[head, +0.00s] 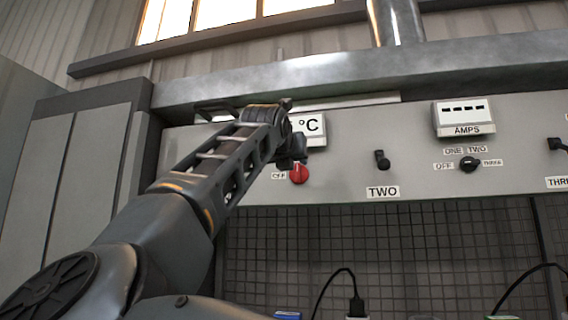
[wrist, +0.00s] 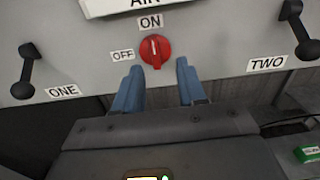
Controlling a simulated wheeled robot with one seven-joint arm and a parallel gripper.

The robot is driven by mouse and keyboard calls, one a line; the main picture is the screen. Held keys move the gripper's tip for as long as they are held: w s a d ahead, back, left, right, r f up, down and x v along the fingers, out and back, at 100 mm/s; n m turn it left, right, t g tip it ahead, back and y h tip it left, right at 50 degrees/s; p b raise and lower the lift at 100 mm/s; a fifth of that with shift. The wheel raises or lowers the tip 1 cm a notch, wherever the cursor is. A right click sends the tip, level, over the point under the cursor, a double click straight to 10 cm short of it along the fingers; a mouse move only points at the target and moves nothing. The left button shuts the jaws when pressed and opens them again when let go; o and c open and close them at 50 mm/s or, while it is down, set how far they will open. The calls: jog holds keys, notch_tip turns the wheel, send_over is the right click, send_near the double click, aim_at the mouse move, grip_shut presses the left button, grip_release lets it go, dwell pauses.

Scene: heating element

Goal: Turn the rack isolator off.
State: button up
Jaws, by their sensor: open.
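The isolator is a red rotary knob (wrist: 156,51) on the grey panel, with an ON label (wrist: 150,22) above it and an OFF label (wrist: 123,55) to its left. Its white mark points up, toward ON. The knob also shows in the head view (head: 299,174), just below the end of my arm. My gripper (wrist: 160,72) is open, with its two blue fingers on either side below the knob in the wrist view. The fingers look empty; I cannot tell whether they touch the panel. In the head view the fingers are hard to make out.
Black toggle levers stand at ONE (wrist: 27,70) and TWO (wrist: 299,29), to either side of the knob. A black selector (head: 469,164) sits under the AMPS display (head: 463,117). Wire mesh (head: 400,245) and cables (head: 335,280) lie below the panel.

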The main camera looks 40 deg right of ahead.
aim_at(297, 164)
jog(key=shift+y, duration=0.3)
jog(key=w+d+p, duration=0.1)
jog(key=w+d, duration=0.1)
jog(key=w+d+r+p, duration=0.1)
jog(key=w+d+p, duration=0.1)
jog(key=d, duration=0.1)
jog(key=shift+w+r, duration=0.2)
jog(key=shift+w, duration=0.15)
jog(key=shift+w+d+f, duration=0.1)
jog(key=shift+w+d, duration=0.2)
grip_shut()
